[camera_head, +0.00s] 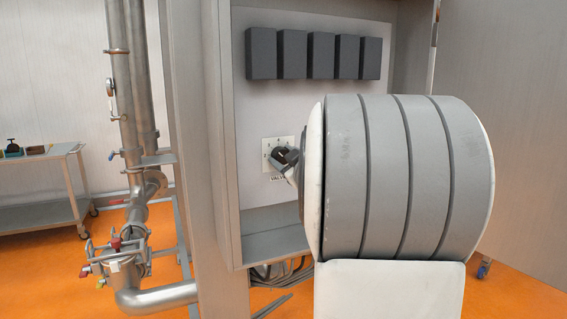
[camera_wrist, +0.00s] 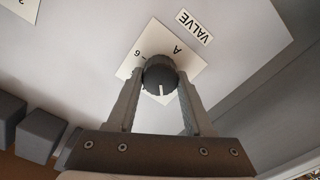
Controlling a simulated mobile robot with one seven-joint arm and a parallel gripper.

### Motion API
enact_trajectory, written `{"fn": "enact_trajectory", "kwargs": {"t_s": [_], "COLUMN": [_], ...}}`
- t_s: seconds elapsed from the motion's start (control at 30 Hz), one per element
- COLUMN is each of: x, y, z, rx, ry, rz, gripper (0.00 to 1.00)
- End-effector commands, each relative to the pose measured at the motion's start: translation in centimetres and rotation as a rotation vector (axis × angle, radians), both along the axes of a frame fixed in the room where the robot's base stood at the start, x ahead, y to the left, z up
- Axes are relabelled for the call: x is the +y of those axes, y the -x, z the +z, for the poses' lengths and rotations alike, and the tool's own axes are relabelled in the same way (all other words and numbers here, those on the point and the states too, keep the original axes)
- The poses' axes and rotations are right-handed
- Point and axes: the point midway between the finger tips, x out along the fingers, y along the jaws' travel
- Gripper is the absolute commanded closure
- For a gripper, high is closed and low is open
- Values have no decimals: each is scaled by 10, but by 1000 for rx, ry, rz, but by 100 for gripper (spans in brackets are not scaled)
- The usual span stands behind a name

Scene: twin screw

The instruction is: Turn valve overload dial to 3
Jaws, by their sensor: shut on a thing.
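The valve overload dial (camera_wrist: 160,76) is a dark round knob with a white pointer line, set on a pale square scale plate (camera_wrist: 139,55) inside the cabinet. My gripper (camera_wrist: 160,84) has one finger on each side of the knob and is shut on it. In the wrist view the pointer line faces the gripper's base. A "6" and an "A" can be read on the plate; the other marks are hidden or too small. The VALVE label (camera_wrist: 195,27) is beside the plate. In the head view the dial (camera_head: 282,154) is partly covered by my gripper.
Several dark grey boxes (camera_head: 293,54) line the cabinet's back panel above the dial. The cabinet's side wall (camera_head: 190,130) and lower ledge (camera_head: 275,245) bound the space. Cables (camera_head: 280,273) hang below. Steel pipes (camera_head: 128,180) and a cart (camera_head: 45,190) stand at left.

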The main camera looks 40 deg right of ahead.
Motion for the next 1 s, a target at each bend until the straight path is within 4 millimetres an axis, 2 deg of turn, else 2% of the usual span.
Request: {"fn": "enact_trajectory", "kwargs": {"t_s": [0.5, 0.53, 0.6, 0.7, 1.0], "x": [0, 0, 0, 0, 0], "y": [0, 0, 0, 0, 0], "z": [0, 0, 0, 0, 0], "rx": [6, 6, 6, 6, 5], "ry": [22, 21, 21, 21, 21], "rz": [-1, -1, -1, -1, 0], "gripper": [100, 45, 32, 19, 19]}}
